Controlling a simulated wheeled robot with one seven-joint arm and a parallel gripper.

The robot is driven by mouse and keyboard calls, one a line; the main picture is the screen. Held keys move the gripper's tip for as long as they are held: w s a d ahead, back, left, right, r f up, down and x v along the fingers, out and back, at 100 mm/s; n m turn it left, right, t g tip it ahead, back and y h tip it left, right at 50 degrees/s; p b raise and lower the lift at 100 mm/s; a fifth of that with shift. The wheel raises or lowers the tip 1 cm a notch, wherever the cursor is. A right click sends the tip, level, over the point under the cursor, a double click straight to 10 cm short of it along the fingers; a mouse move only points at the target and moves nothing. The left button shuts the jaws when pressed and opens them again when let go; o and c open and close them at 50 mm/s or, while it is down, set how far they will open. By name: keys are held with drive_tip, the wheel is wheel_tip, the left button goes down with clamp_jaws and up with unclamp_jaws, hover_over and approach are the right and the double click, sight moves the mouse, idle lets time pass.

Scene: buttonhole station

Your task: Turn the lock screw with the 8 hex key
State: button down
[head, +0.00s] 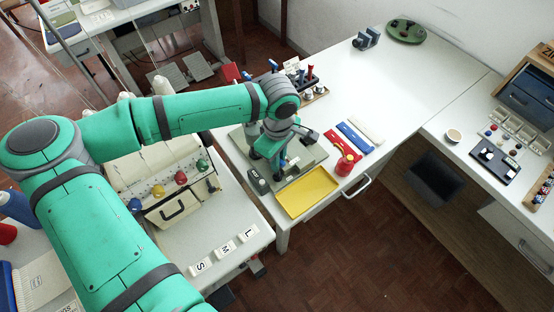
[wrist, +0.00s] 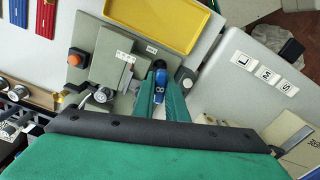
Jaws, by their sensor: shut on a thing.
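My gripper (wrist: 161,78) points down over the grey buttonhole station and is shut on a blue-handled hex key. The key's handle (wrist: 160,89) shows an 8 between the two green fingers in the wrist view. The key's lower end is hidden, and I cannot tell whether it sits in a screw. The station's grey baseplate (wrist: 92,23) carries a block with a white scale, a silver round knob (wrist: 101,95) and an orange button (wrist: 77,58). I cannot make out the lock screw. In the head view my gripper (head: 272,162) is partly hidden by my arm.
A yellow tray (head: 307,192) lies right in front of the station. A red bottle (head: 345,165) and red, blue and white strips (head: 354,137) lie to its right. A rack of tools (head: 302,80) stands behind. S, M and L cards (head: 223,251) lie on the left table.

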drive_tip(key=shift+m, duration=1.8)
drive_tip(key=c, duration=2.1)
unclamp_jaws()
drive_tip(key=shift+m, duration=0.5)
drive_tip(key=o, duration=0.4)
drive_tip(key=shift+r, duration=0.1)
wheel_tip(320, 180, up, 11)
drive_tip(key=shift+f, duration=0.2)
